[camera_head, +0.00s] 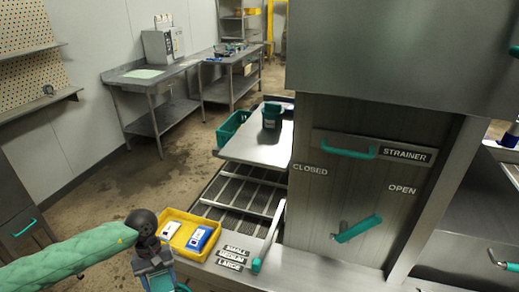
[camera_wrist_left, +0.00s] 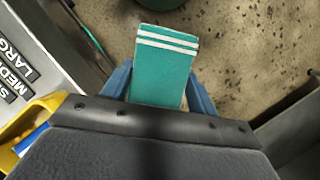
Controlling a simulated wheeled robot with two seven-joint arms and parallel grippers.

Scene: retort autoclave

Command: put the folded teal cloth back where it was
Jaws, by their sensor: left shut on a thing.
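The folded teal cloth (camera_wrist_left: 165,62) has two white stripes near its far end. It is gripped between the two blue fingers of my left gripper (camera_wrist_left: 160,88) in the left wrist view, with speckled brown floor behind it. In the head view my left gripper (camera_head: 160,282) is at the bottom edge, in front of the yellow tray, and a bit of the teal cloth (camera_head: 160,284) shows there. The lower part of the cloth is cut off by the frame. My right gripper is not in view.
A yellow tray (camera_head: 164,215) with blue and white items sits beside labels reading SMALL, MEDIUM, LARGE (camera_head: 232,257). A steel cabinet with a STRAINER drawer (camera_head: 345,153) and teal lever (camera_head: 358,229) stands right. A teal crate (camera_head: 232,128) and steel tables (camera_head: 150,75) are farther back.

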